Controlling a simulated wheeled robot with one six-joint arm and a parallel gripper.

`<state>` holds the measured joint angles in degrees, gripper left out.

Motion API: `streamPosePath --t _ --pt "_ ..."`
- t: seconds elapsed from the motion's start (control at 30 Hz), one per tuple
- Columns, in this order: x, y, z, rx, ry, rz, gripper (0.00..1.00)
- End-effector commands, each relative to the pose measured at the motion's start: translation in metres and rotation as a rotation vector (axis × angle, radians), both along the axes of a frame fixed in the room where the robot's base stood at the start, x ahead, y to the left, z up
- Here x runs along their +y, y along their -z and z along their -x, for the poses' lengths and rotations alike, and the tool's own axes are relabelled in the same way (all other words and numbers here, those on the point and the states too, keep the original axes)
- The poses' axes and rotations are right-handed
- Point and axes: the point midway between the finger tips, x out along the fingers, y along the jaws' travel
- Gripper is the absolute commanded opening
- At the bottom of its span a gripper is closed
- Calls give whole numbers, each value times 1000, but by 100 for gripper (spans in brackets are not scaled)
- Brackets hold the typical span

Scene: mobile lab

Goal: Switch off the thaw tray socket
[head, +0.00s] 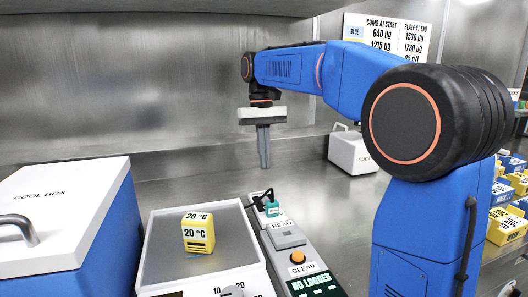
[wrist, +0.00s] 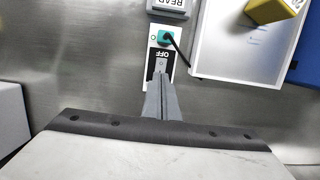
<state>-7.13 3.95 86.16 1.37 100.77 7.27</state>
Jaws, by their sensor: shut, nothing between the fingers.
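The thaw tray (head: 157,262) is a white-rimmed box with a grey plate, left of a grey panel strip in the head view. A black cord runs from its side to a teal plug (wrist: 163,40) in the socket (wrist: 153,49) at the strip's far end. Beside the plug a black label reads OFF, with a small grey switch (wrist: 160,65) below it. The plug also shows in the head view (head: 272,208). My gripper (head: 264,165) is shut and empty, pointing down above the far end of the strip. In the wrist view its fingertips (wrist: 160,76) overlap the switch's edge; contact cannot be told.
A yellow block (head: 198,233) marked 20 °C sits on the tray. A cool box (head: 60,215) stands left.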

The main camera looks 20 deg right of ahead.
Motion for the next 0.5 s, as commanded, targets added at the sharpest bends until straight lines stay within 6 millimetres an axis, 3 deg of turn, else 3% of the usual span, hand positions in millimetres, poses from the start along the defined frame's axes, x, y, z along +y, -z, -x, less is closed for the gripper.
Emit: streamPosePath --t 0.2,0.5 --pt "0 39 8 2 0 0 0" --pt "0 81 16 0 0 0 0"
